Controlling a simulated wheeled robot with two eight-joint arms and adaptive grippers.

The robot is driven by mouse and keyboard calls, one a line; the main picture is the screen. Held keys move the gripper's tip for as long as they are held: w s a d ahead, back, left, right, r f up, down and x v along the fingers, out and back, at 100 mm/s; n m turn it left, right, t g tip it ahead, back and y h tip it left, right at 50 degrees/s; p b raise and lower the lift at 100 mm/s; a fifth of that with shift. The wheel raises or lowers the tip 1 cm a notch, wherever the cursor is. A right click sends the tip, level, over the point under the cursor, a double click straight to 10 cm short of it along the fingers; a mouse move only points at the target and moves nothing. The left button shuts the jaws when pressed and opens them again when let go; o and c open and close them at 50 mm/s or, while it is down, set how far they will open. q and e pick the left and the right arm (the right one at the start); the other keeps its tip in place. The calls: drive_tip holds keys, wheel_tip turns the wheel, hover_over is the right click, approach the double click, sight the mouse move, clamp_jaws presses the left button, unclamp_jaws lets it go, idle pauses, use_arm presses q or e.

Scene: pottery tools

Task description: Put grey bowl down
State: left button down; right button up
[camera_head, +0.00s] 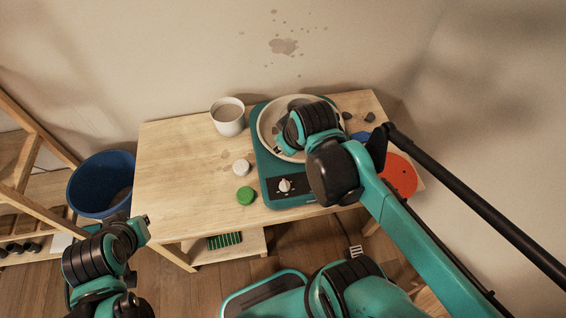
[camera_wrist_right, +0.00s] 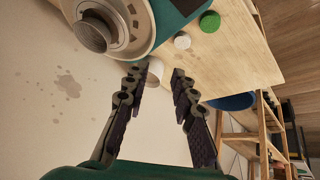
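The grey bowl (camera_wrist_right: 92,34) sits on the round pale pan (camera_wrist_right: 125,38) of the teal pottery wheel in the right wrist view. In the head view my right arm covers most of that spot on the wheel (camera_head: 268,190). My right gripper (camera_wrist_right: 158,80) is open, its two fingers apart with nothing between them. The bowl is outside the fingers, to the left in the wrist view. My left gripper (camera_head: 140,230) is low at the left in the head view, off the table's front; its fingers are not clear.
On the wooden table (camera_head: 180,160) stand a white cup (camera_head: 228,118), a white round piece (camera_head: 241,168) and a green round piece (camera_head: 246,196). A red disc (camera_head: 400,178) lies at the right. A blue bucket (camera_head: 100,185) stands left of the table. The table's left half is mostly clear.

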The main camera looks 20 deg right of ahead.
drive_tip(key=s+a+m, duration=0.1)
drive_tip(key=s+a+f+m, duration=0.1)
drive_tip(key=s, duration=0.1)
drive_tip(key=s+a+f+m+t, duration=0.1)
drive_tip(key=shift+s+m, duration=0.3)
drive_tip(key=shift+s, duration=0.05)
wheel_tip(320, 180, down, 6)
drive_tip(key=b, duration=0.6)
drive_tip(key=shift+f, duration=0.15)
idle(0.4)
